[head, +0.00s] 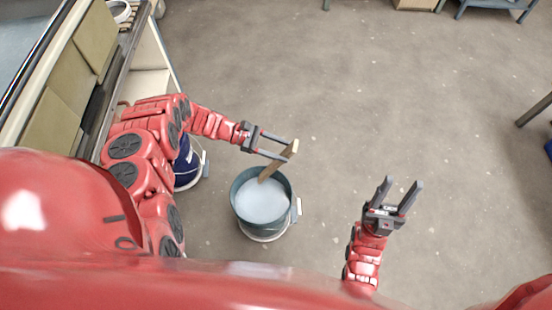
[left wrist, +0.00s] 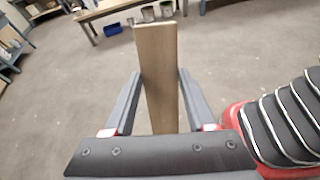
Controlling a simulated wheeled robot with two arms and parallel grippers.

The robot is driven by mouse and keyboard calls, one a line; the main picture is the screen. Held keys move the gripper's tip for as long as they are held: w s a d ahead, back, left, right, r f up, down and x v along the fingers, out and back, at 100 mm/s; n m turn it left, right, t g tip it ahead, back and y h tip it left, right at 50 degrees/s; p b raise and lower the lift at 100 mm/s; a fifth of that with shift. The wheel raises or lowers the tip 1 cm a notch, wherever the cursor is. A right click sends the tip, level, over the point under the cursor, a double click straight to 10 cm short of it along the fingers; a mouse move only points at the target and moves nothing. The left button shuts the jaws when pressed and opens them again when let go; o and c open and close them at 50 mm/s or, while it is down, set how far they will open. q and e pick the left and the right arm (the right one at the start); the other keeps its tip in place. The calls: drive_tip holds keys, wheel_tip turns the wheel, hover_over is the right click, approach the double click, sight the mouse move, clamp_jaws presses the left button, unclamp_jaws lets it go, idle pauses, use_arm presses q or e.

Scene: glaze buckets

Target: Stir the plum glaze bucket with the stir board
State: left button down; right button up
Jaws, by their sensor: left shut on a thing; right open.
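The stir board (head: 271,170) is a flat wooden board, tilted, with its lower end inside a dark teal bucket (head: 239,208) of pale blue-grey liquid. The liquid hides the board's lower tip. My left gripper (head: 289,150) is shut on the board's upper part, above the bucket's far rim. In the left wrist view the board (left wrist: 159,70) stands between the two fingers of my left gripper (left wrist: 160,82). I see no plum colour in this bucket, and no label is readable. My right gripper (head: 403,184) is open and empty, to the right of the bucket.
A dark blue bucket (head: 185,170) stands left of the teal one, partly hidden by my left arm. A shelf unit (head: 150,82) is at the left. The floor right of and beyond the teal bucket is clear. The left wrist view shows a bench (left wrist: 105,10) with several containers.

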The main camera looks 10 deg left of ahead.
sight(276, 161)
use_arm(q)
drive_tip(key=a+f+n+t+b, duration=0.1)
drive_tip(key=a+f+t+b, duration=0.1)
drive_tip(key=f+b, duration=1)
drive_tip(key=s+a+f+n+t+h+b, duration=0.1)
drive_tip(key=a+f+b, duration=0.3)
drive_tip(key=f+b, duration=0.9)
wheel_tip(276, 161, down, 4)
drive_tip(key=shift+s+n+t, duration=0.25)
drive_tip(key=shift+n+t, duration=0.45)
drive_tip(key=shift+t, duration=0.1)
